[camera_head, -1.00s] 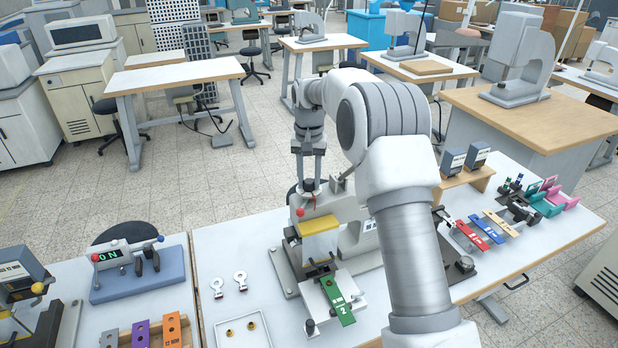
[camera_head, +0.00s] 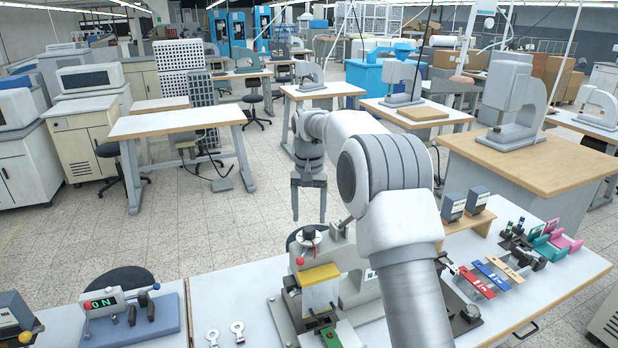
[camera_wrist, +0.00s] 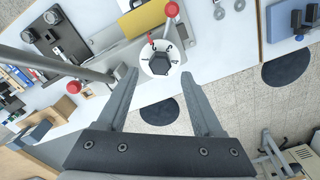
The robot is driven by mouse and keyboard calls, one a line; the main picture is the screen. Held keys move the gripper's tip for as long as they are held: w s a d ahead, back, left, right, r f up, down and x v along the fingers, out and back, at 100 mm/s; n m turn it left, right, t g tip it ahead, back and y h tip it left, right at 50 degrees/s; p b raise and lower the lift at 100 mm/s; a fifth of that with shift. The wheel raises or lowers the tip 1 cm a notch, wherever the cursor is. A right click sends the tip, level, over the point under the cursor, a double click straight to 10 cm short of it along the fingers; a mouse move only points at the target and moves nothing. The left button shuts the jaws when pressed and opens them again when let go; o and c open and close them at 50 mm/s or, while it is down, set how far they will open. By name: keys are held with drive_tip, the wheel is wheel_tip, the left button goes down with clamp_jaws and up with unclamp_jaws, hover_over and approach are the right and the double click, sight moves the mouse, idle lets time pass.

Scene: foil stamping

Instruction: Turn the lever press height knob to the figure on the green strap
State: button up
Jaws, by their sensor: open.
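The lever press stands on the white table, with a yellow block (camera_head: 320,274) on its front. Its height knob (camera_head: 308,238) is a dark knob on a round white dial on top; it also shows in the wrist view (camera_wrist: 160,63). A red mark and small figures on the dial are too small to read. My gripper (camera_head: 309,220) is open and empty, pointing down above the knob; in the wrist view the dial lies beyond and between the fingertips (camera_wrist: 161,72). The green strap (camera_head: 345,337) lies at the press's front, cut off below; its figure is out of view.
Two ring-ended pieces (camera_head: 237,332) lie left of the press. Red, blue and tan straps (camera_head: 492,276) lie to the right. A blue-based device (camera_head: 130,322) stands at left.

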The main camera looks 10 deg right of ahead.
sight(309, 229)
wheel_tip(309, 229, up, 13)
drive_tip(key=p, duration=0.1)
drive_tip(key=shift+r, duration=0.1)
idle(0.3)
drive_tip(key=s+d+r+n+t+b, duration=0.1)
drive_tip(key=s+d+r+t, duration=0.15)
drive_tip(key=s, duration=0.75)
drive_tip(key=s+d+r+n+t+b, duration=0.1)
drive_tip(key=s+r, duration=0.3)
drive_tip(key=s, duration=0.5)
drive_tip(key=s+d+f+t, duration=0.1)
drive_tip(key=s+f, duration=0.5)
drive_tip(key=s, duration=0.3)
drive_tip(key=s+d+f+n+t+b, duration=0.1)
drive_tip(key=s+f, duration=0.5)
drive_tip(key=s, duration=0.4)
drive_tip(key=shift+s+d, duration=0.15)
drive_tip(key=shift+d, duration=0.15)
